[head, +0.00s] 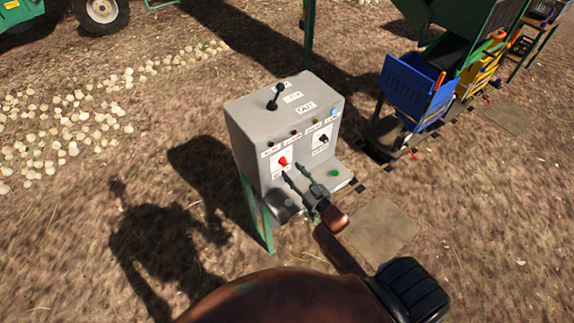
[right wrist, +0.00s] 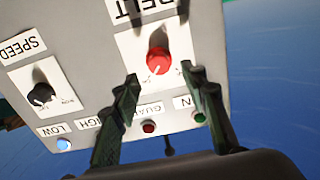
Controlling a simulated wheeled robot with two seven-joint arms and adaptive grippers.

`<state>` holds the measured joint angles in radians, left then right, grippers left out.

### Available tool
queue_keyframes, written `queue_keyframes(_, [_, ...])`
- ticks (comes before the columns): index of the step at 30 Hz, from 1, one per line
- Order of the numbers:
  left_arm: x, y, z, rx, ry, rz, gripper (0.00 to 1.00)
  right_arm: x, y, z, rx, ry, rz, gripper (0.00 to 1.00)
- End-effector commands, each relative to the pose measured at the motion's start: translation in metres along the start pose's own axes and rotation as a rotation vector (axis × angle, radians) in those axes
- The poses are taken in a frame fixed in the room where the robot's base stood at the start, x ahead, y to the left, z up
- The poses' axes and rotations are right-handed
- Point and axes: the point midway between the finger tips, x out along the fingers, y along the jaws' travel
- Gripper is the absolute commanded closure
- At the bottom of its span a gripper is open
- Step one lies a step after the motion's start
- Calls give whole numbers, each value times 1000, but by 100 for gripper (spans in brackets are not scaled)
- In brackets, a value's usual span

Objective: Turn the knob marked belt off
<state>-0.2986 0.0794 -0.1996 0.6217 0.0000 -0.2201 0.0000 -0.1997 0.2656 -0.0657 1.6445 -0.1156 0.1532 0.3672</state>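The grey control box (head: 250,125) stands on green legs in the middle of the head view. Its red knob (head: 283,162) is on a white plate on the front face. In the right wrist view the red knob (right wrist: 158,61) sits beside a label reading BELT (right wrist: 133,9); its exact pointer setting is too small to read. My right gripper (head: 294,170) is in front of this knob. In the right wrist view its two fingers (right wrist: 159,75) are apart, with the knob between and beyond their tips, and nothing is held. My left gripper is out of view.
A black knob (head: 323,139) labelled SPEED is beside the red one. Indicator lights line the panel, a green button (head: 334,174) is on the lower ledge, and a black lever (head: 275,98) is on top. A blue crate (head: 408,88) stands to the right.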

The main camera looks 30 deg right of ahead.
Motion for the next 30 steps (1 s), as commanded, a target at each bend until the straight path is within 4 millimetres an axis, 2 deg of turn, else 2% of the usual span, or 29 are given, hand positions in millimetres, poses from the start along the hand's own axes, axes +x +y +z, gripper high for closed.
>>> queue_keyframes(3, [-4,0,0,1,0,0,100,20,0,-2,0,0,0,60])
queue_keyframes(9, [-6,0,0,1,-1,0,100,40,0,0,0,-2,1,60])
queue_keyframes(19, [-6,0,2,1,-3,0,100,44,0,1,0,-2,1,60])
queue_keyframes(30, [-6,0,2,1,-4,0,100,43,0,1,0,-2,1,85])
